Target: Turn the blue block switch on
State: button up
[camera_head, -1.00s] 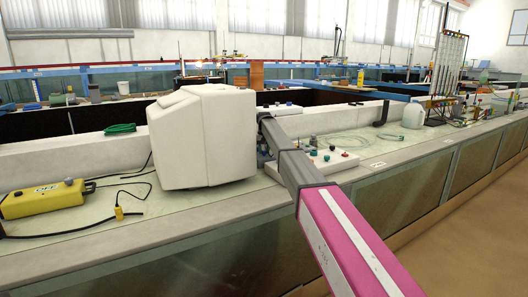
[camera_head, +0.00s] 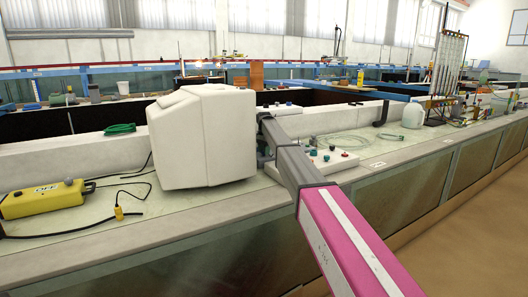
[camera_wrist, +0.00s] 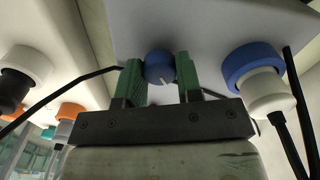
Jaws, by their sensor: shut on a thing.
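The blue switch knob (camera_wrist: 159,66) shows in the wrist view, set on a pale block (camera_wrist: 205,22). A short white mark on its face slants slightly. My gripper (camera_wrist: 158,75) has its green fingers on the two sides of the knob and is shut on it. In the head view my arm reaches toward the bench beside the big white box. My fingers and the knob cannot be made out there.
A white plug with a blue collar (camera_wrist: 254,75) sits right of the knob; a plug with an orange collar (camera_wrist: 70,111) sits left. Dark cables hang close to the fingers. In the head view a large white box (camera_head: 202,140) stands left of my arm, with a yellow control box (camera_head: 45,199) further left.

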jog(key=m, duration=0.6)
dwell(0.5)
jog(key=o, duration=0.9)
jog(key=shift+o, duration=0.2)
jog(key=shift+r, duration=0.1)
notch_tip(320, 180, up, 11)
jog(key=shift+f, duration=0.2)
